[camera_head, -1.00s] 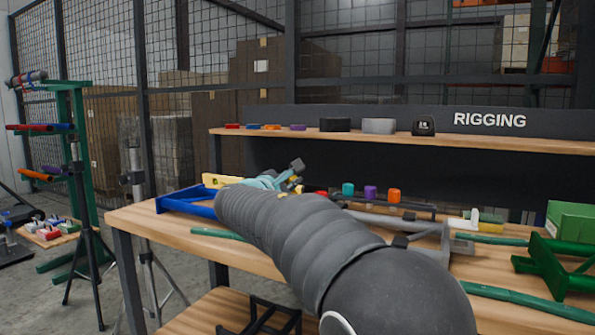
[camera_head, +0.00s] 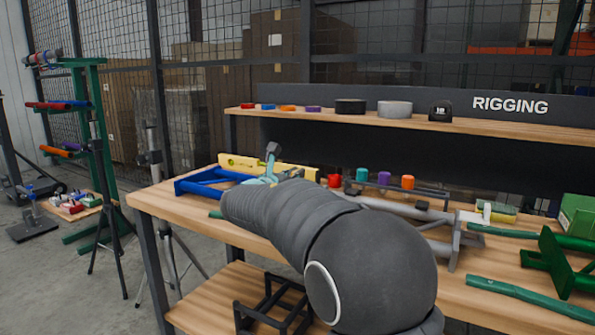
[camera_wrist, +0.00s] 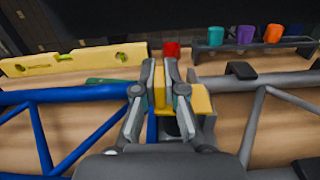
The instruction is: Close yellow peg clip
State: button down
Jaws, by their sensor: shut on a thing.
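The yellow peg clip (camera_wrist: 160,88) shows in the wrist view between my fingertips, with a wider yellow part (camera_wrist: 201,100) just right of the right finger. My gripper (camera_wrist: 162,85) is shut on the yellow piece, one finger on each side. Whether the clip itself is closed cannot be told, as the fingers hide much of it. In the head view my gripper (camera_head: 270,165) is small and partly behind my arm, over the left part of the bench; the clip cannot be made out there.
A blue frame (camera_wrist: 40,130) lies left and a grey frame (camera_wrist: 260,85) right. A yellow level (camera_wrist: 75,60) lies behind. Red (camera_wrist: 171,49), teal (camera_wrist: 216,36), purple (camera_wrist: 245,34) and orange (camera_wrist: 273,33) cups stand at the back. Green pipes (camera_head: 530,297) lie on the bench's right.

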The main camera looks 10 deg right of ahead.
jog(key=shift+f+n, duration=0.2)
jog(key=shift+n, duration=0.2)
jog(key=c, duration=1.2)
grip_release()
jog(key=shift+a, duration=0.1)
jog(key=shift+c, duration=0.2)
jog(key=v, duration=1.2)
